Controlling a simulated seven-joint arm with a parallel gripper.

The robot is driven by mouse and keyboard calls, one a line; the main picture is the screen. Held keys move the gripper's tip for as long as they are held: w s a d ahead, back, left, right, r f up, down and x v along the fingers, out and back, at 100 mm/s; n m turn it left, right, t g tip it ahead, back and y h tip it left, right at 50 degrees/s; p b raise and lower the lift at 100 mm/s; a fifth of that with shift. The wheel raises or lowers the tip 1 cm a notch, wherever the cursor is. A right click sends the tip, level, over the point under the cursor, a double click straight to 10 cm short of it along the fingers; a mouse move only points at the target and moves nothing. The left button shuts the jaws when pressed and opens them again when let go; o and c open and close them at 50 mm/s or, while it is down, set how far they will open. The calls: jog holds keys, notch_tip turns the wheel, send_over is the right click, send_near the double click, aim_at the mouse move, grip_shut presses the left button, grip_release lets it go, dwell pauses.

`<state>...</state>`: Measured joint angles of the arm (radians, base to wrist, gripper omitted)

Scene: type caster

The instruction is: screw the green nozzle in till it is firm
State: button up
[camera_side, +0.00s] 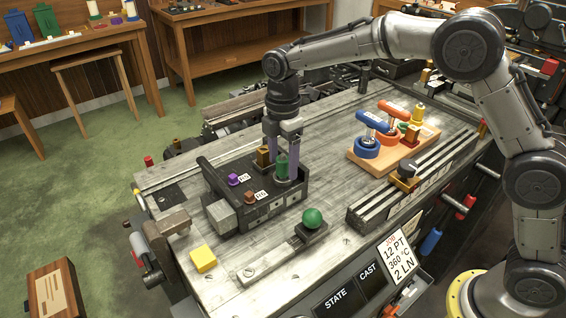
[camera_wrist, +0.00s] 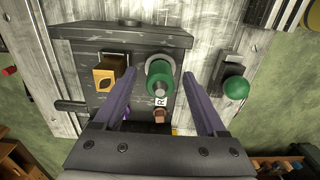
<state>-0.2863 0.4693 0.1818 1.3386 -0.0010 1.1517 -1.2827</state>
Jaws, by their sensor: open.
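The green nozzle (camera_side: 281,167) stands upright at the right end of the dark caster block (camera_side: 232,213). In the wrist view the nozzle (camera_wrist: 160,84) sits in a grey ring-like seat on the block. My gripper (camera_side: 281,163) points down over it, with one purple finger on each side. In the wrist view my gripper (camera_wrist: 159,75) is open, with a gap between each finger and the nozzle. How deep the nozzle's thread sits is hidden.
A brass piece (camera_wrist: 108,73) stands close beside the nozzle. A purple knob (camera_side: 233,180) and a brown knob (camera_side: 249,197) are on the block. A green ball handle (camera_side: 312,218) is in front. A wooden tray (camera_side: 357,160) holds tools at right. A yellow cube (camera_side: 203,258) lies front left.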

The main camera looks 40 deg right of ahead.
jog(key=shift+f, duration=0.55)
grip_shut()
jog(key=shift+c, duration=1.7)
grip_release()
jog(key=n, duration=0.5)
jog(key=shift+n, duration=0.3)
jog(key=n, duration=0.7)
grip_shut()
